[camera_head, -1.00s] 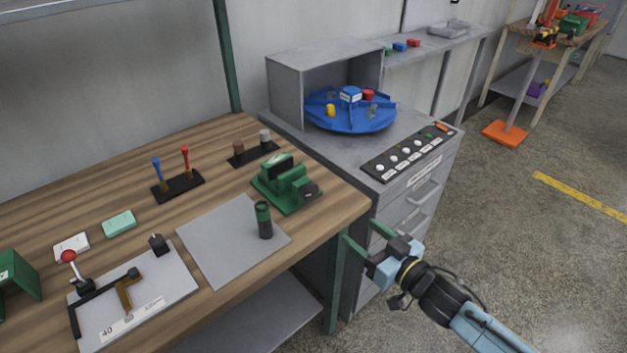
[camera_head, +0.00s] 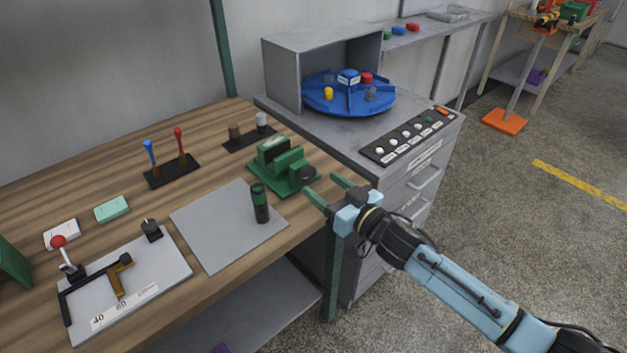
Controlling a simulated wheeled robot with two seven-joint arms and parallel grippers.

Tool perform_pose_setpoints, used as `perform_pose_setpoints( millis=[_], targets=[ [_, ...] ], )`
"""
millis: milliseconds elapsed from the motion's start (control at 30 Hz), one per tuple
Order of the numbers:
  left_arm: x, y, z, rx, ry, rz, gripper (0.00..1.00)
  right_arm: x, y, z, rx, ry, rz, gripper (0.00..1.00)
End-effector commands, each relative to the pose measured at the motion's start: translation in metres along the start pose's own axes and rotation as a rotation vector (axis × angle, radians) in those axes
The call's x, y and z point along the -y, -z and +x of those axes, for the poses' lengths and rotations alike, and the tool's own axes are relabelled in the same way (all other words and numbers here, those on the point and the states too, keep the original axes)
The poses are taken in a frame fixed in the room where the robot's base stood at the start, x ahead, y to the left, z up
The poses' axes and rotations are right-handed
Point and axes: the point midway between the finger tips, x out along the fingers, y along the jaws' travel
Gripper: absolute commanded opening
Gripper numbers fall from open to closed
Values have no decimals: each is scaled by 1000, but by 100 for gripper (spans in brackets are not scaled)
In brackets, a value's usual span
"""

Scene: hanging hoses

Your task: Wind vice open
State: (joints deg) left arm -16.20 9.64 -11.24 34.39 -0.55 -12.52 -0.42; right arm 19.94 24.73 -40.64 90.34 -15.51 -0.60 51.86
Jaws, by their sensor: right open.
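The green vice (camera_head: 282,164) stands on a green base plate near the right edge of the wooden bench. A dark knob or screw end (camera_head: 306,175) sits on its right side, facing my right gripper. Whether its jaws are apart is too small to tell for sure. My right gripper (camera_head: 324,188) is open and empty. Its two green fingers point up and left, just right of the vice's dark end. I cannot tell whether a fingertip touches it. My left gripper is not in view.
A dark green cylinder (camera_head: 260,204) stands on a grey mat (camera_head: 212,232) left of the gripper. The wooden bench (camera_head: 50,195) ends below the gripper. A grey cabinet (camera_head: 418,160) with a blue turntable (camera_head: 325,99) and button panel stands behind right.

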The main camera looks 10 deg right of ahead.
Motion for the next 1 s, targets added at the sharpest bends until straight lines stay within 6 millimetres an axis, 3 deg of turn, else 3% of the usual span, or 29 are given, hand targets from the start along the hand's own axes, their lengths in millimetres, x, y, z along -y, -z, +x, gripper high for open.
perform_pose_setpoints(
  millis=[100,267,633,1000],
  targets=[
    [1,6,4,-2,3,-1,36,0,0,22,-1,0,-1,63],
    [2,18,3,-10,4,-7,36,0,-1,38,-1,0,1,63],
    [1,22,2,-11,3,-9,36,0,0,44,1,0,0,63],
    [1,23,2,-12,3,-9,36,0,0,43,1,0,0,18]
  ],
)
